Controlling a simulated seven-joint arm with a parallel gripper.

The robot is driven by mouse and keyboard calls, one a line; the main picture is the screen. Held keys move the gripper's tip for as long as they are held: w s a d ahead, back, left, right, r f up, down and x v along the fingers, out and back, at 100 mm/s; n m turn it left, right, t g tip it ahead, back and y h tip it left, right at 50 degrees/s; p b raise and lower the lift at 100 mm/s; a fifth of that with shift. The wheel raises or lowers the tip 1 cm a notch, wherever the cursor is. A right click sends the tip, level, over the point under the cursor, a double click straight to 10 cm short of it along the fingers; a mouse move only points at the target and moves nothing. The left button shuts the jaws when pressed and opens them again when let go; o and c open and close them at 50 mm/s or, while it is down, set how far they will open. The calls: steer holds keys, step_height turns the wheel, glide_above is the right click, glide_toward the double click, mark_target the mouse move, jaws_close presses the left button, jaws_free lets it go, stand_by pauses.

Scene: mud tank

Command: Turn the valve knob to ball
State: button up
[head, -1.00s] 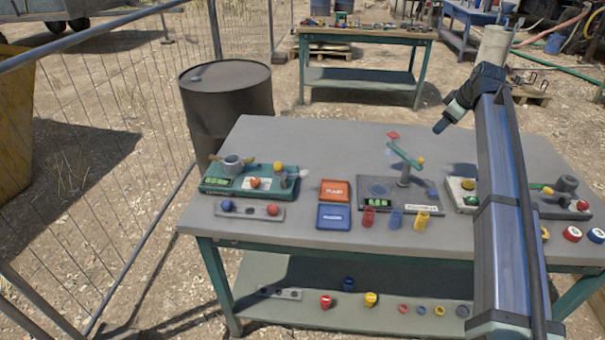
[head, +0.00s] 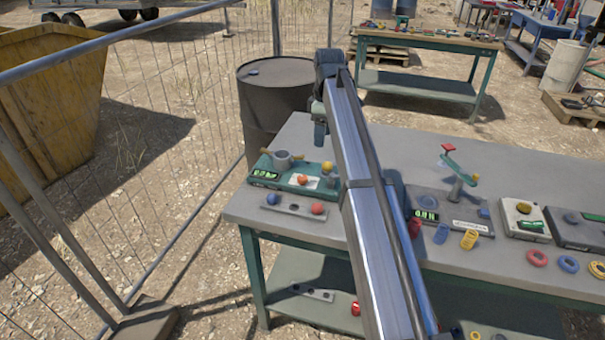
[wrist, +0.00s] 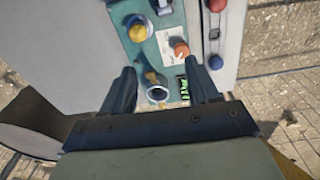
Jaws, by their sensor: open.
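A teal unit (head: 262,171) stands on the left of the grey table. On it, an orange knob (head: 302,180) sits by a white card; the knob also shows in the wrist view (wrist: 179,49). The card's markings are too small to read. The unit also carries a yellow knob (head: 327,167), a grey cup (head: 283,160) and a green-lit display (head: 265,174). My gripper (head: 320,138) is above the table behind the unit. In the wrist view my gripper (wrist: 162,68) is open and empty, fingers apart on either side of the cup and display, the orange knob beyond the fingertips.
A grey rack (head: 295,208) with a blue ball (head: 273,199) and a red ball (head: 317,208) lies in front of the unit. My arm hides the table just right of it. Another unit (head: 425,203) with a tilted lever stands further right. A dark drum (head: 270,100) stands behind the table.

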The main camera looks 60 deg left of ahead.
glide_above(302, 177)
steer(key=shift+n+h, duration=0.3)
steer(key=shift+n, duration=0.1)
step_height(302, 177, down, 14)
steer(key=shift+r, duration=0.1)
steer(key=c, duration=1)
steer(key=shift+c, duration=0.2)
